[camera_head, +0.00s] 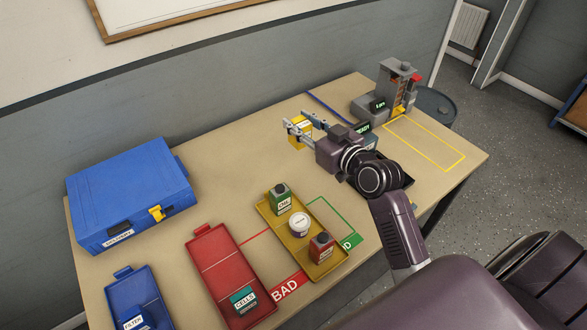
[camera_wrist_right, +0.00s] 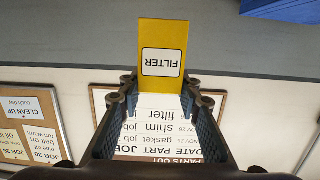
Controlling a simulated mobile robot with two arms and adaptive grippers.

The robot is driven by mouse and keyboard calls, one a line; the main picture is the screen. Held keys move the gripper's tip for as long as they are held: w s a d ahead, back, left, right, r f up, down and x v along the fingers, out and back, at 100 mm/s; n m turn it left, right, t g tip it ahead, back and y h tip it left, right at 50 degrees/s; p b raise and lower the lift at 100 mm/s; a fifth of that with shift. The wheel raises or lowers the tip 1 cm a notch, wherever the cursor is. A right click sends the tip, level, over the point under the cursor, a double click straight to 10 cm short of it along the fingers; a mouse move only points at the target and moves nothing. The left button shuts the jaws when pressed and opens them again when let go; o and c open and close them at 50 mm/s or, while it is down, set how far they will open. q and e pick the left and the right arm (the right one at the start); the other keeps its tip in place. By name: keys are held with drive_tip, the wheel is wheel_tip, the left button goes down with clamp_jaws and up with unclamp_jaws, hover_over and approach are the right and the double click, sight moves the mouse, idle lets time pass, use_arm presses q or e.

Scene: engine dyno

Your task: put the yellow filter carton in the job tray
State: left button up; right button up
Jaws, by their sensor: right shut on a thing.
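The yellow filter carton (camera_head: 298,139) is between the fingers of my right gripper (camera_head: 299,125), over the back middle of the table. In the right wrist view the carton (camera_wrist_right: 161,28) shows its upside-down FILTER label, and the fingertips (camera_wrist_right: 160,85) are shut on its near end. An ochre tray (camera_head: 268,222) stands at the front middle of the table, apart from the carton. It holds a green container, a white round tub and a red container. I cannot tell from any label whether this is the job tray. My left gripper is not in view.
A large blue case (camera_head: 128,190) stands at the back left. A red tray (camera_head: 216,258) and a blue tray (camera_head: 120,283) lie in front. A grey machine (camera_head: 385,92) stands at the far right. A yellow outline (camera_head: 425,143) marks bare table. My right forearm hides part of a dark tray.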

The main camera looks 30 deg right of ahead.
wheel_tip(320, 180, down, 19)
drive_tip(key=b, duration=0.4)
drive_tip(key=shift+r+b, duration=0.2)
drive_tip(key=shift+b, duration=0.15)
drive_tip(key=shift+s, duration=0.1)
drive_tip(key=o, duration=0.8)
drive_tip(key=shift+f, duration=0.15)
drive_tip(key=shift+c, duration=0.2)
drive_tip(key=o, duration=0.4)
drive_tip(key=shift+o, duration=0.2)
